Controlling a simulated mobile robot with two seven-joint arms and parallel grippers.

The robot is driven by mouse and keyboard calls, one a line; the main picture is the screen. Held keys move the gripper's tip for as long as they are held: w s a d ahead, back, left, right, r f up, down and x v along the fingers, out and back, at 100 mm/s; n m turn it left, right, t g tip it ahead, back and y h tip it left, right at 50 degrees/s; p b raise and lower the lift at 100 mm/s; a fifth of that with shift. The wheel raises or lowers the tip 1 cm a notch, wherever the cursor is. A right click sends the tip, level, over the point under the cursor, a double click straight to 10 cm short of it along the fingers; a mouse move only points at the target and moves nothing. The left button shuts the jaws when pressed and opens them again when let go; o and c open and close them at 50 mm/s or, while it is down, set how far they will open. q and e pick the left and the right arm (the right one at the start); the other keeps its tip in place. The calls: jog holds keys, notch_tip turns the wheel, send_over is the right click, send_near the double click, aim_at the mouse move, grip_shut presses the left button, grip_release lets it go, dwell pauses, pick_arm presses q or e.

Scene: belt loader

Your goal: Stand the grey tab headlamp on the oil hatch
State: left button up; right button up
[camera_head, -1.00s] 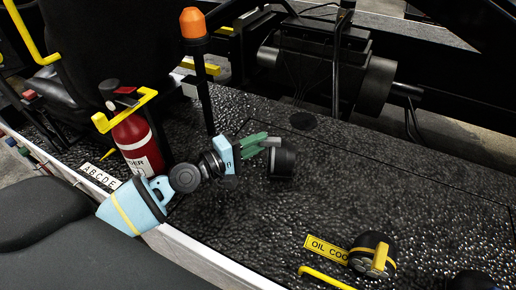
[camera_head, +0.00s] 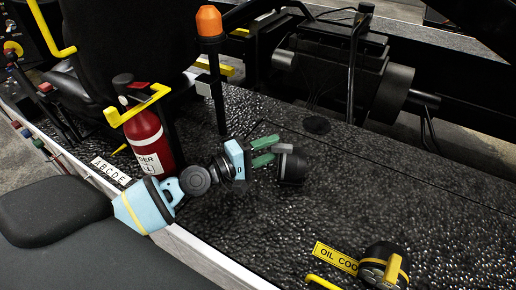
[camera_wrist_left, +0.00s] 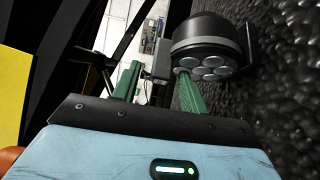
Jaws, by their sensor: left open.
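The grey tab headlamp (camera_head: 292,169) is a short black cylinder with a grey tab on the black textured deck. In the left wrist view it (camera_wrist_left: 210,42) shows a grey band and several round lenses. My left gripper (camera_head: 273,150) is open at its left, its green fingers reaching toward the grey tab. In the left wrist view the tab appears between the spread fingers (camera_wrist_left: 160,80); contact cannot be told. A yellow label reading "OIL COO" (camera_head: 334,257) lies at the lower right, partly covered by a yellow tab headlamp (camera_head: 383,266). I cannot clearly make out the oil hatch. My right gripper is not in view.
A red fire extinguisher (camera_head: 147,140) and a post with an orange beacon (camera_head: 209,21) stand left of the gripper. A flat dark disc (camera_head: 316,124) lies behind the grey tab headlamp. A yellow handle (camera_head: 322,282) is at the lower edge. The deck between is clear.

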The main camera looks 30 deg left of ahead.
pick_arm(q)
jog(key=b+v, duration=0.6)
jog(key=v, duration=0.6)
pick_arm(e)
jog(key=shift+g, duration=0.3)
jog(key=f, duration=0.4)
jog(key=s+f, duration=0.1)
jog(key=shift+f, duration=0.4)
pick_arm(q)
jog(key=shift+r, duration=0.1)
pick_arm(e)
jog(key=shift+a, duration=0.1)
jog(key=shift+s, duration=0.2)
